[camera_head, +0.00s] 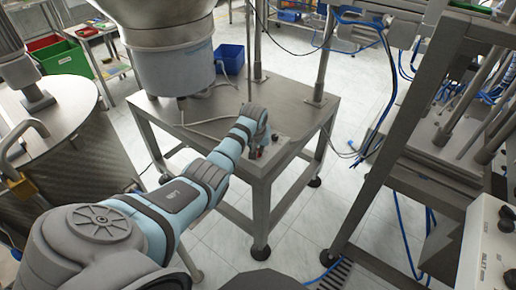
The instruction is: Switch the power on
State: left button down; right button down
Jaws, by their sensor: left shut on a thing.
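My left arm reaches from the lower left to the near right corner of the grey metal feeder table (302,120). My left gripper (257,151) is at a small control panel (281,141) on that corner, pointing down. It is shut on the power switch there, which the fingers mostly hide. A bit of red shows at the fingertips, and a small dark knob is beside them. The switch's position cannot be made out. My right gripper is not in view.
A large metal feeder bowl (168,62) stands on the table behind my arm. A round drum (75,150) is at the left. A metal machine frame (400,130) with blue hoses stands at the right. Open tiled floor (330,205) lies between table and frame.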

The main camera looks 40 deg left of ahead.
pick_arm(q)
jog(key=shift+r+m+p, duration=0.1)
jog(key=shift+m+p, duration=0.5)
jog(key=shift+m, duration=0.2)
jog(key=shift+a+m+h+p, duration=0.1)
jog(key=shift+m+h+p, duration=0.2)
jog(key=shift+m+h, duration=0.35)
jog(key=shift+m+t+h, duration=0.25)
jog(key=shift+m+t, duration=0.05)
jog(key=shift+m, duration=1.15)
jog(key=m+b, duration=0.1)
jog(key=m+h+b, duration=0.1)
jog(key=m+b, duration=0.1)
jog(key=shift+a+f+h, duration=0.1)
jog(key=shift+f+h, duration=0.2)
jog(key=shift+r+m+h+b, duration=0.15)
jog(key=shift+m+h+b, duration=0.35)
jog(key=shift+m+b, duration=1.2)
